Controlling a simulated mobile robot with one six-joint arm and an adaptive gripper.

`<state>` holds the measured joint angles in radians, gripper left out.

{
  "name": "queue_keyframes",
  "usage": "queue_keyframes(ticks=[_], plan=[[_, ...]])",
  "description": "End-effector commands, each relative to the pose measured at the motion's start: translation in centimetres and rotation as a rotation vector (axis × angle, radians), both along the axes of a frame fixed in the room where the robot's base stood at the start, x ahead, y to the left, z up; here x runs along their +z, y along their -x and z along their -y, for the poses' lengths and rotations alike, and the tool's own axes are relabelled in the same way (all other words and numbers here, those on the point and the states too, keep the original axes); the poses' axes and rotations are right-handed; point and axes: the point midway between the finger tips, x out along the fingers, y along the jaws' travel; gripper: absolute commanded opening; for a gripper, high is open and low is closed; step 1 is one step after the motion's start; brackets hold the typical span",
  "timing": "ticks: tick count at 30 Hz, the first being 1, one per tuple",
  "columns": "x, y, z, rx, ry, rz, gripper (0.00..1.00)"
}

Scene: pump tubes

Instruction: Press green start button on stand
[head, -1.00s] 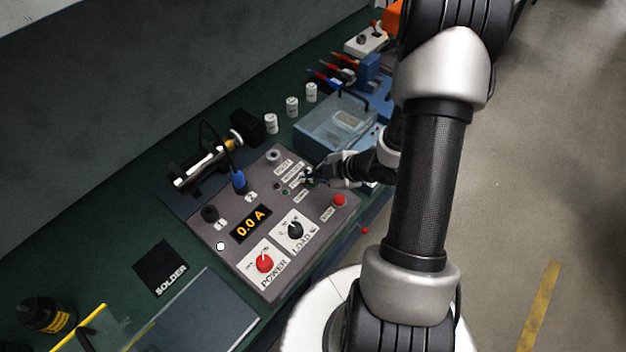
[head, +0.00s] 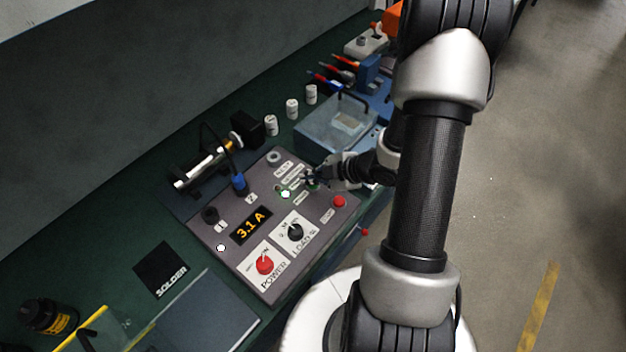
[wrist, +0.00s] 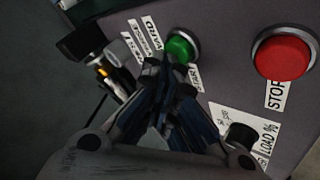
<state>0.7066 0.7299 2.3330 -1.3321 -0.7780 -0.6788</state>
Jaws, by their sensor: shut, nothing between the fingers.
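The green start button (wrist: 181,47) sits in a grey ring on the stand's panel (wrist: 225,30). In the head view the stand (head: 213,236) is a grey box with a display (head: 250,225) reading 3.1 A and a bright lamp (head: 285,194). My gripper (wrist: 164,72) is shut and empty, its fingertips right beside the lower-left edge of the green button; I cannot tell whether they touch it. In the head view my gripper (head: 312,178) is over the panel's upper right and mostly hides the green button.
A red stop button (wrist: 283,55) stands right of the green one; it also shows in the head view (head: 339,202). The panel also carries a black load knob (head: 296,232) and a red power knob (head: 264,265). A clear blue bin (head: 320,137) stands close behind my gripper.

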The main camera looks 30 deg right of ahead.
Motion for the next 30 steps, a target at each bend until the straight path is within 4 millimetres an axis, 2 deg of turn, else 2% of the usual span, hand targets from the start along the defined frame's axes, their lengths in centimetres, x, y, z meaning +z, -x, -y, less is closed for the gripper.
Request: queue_keyframes(ticks=[5, 17, 30], plan=[[1.2, 0.0, 0.0, 0.0, 0.0, 0.0, 0.0], [1.4, 0.0, 0.0, 0.0, 0.0, 0.0, 0.0], [5.6, 0.0, 0.0, 0.001, 0.001, 0.0, 0.0]])
